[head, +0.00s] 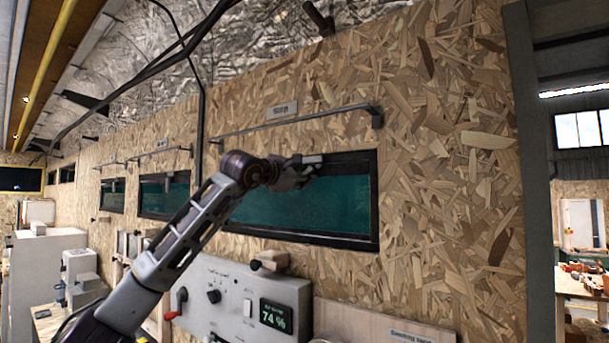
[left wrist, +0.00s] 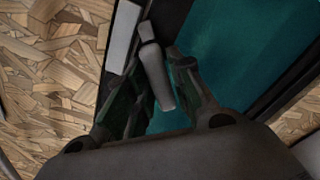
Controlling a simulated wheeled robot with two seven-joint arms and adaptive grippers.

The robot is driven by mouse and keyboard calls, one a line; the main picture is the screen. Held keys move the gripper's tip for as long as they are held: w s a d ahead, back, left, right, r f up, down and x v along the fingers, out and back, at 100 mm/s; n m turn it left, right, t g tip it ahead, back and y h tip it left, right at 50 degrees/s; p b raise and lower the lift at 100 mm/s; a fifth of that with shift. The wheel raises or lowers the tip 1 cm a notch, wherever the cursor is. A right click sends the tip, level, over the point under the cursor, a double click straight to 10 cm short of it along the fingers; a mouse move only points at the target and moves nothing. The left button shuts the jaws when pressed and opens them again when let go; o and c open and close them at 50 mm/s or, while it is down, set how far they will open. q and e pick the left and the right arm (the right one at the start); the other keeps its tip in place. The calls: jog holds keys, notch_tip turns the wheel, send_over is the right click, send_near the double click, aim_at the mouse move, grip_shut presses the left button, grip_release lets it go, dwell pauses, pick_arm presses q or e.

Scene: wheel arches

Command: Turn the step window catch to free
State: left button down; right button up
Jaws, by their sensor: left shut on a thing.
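The step window (head: 340,205) is a wide, dark-framed teal pane in the chipboard wall, with a small label (head: 282,109) above it. My left gripper (head: 303,172) is at the top edge of its frame. The window catch (left wrist: 155,72) is a short grey lever in the left wrist view, lying between my left gripper's two fingers (left wrist: 160,85). The gripper is shut on it. In the head view the fingers mostly hide the lever. A pale plate (left wrist: 122,38) lies beside it on the frame. My right gripper is in neither view.
A dark rail (head: 290,122) runs along the wall above the window. Below it is a grey control panel (head: 235,298) with a red handle, knobs and a display reading 74 %. More windows (head: 165,195) are farther left. The wall to the right is bare.

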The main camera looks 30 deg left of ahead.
pick_arm(q)
jog(key=m, duration=0.2)
jog(key=r+m+p, duration=0.1)
jog(key=m, duration=0.1)
jog(key=shift+a, duration=0.15)
jog(key=shift+r+m+p, duration=0.1)
jog(key=shift+m+p, duration=0.3)
jog(key=shift+m, duration=0.6)
jog(key=shift+a+r+m, duration=0.1)
jog(key=shift+r+m, duration=0.05)
jog(key=shift+m, duration=0.75)
jog(key=c, duration=1.4)
grip_release()
jog(key=shift+o, duration=0.2)
jog(key=shift+s, duration=0.15)
jog(key=s+a, duration=0.1)
jog(key=s, duration=1)
jog(key=shift+s+a, duration=0.25)
